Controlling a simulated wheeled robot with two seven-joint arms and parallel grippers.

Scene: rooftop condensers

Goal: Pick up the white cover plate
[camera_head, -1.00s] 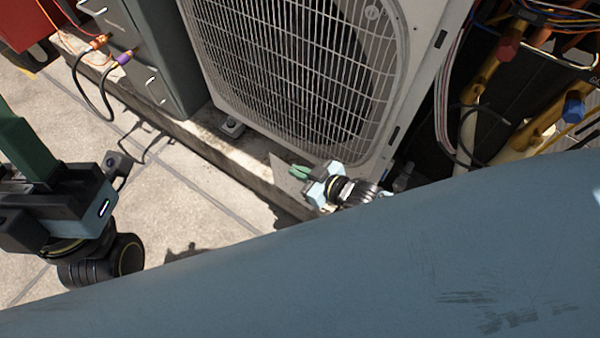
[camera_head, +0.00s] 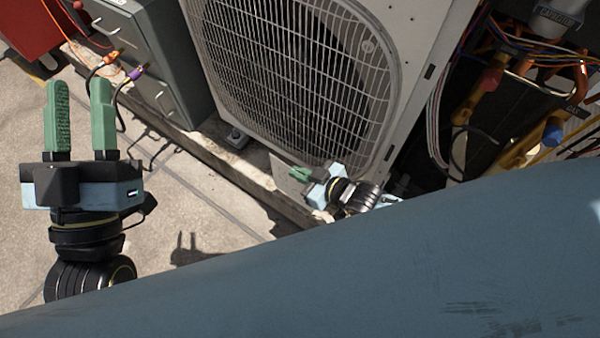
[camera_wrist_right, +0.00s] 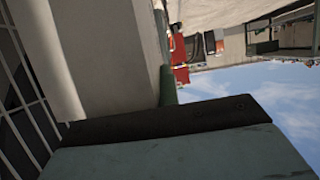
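A pale, flat, square-edged piece (camera_head: 284,178), which may be the white cover plate, shows at the ledge below the fan unit in the head view. My right gripper (camera_head: 295,172) is beside it, its green fingers overlapping the piece in the picture. I cannot tell whether they touch or hold it. My left gripper (camera_head: 79,84) is raised at the left, fingers apart and empty.
The fan unit (camera_head: 300,75) with its wire grille stands behind my right gripper. A grey cabinet (camera_head: 160,55) with cables is at the upper left. Pipes and wires (camera_head: 510,90) crowd the right. The paved floor (camera_head: 200,215) at left is open.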

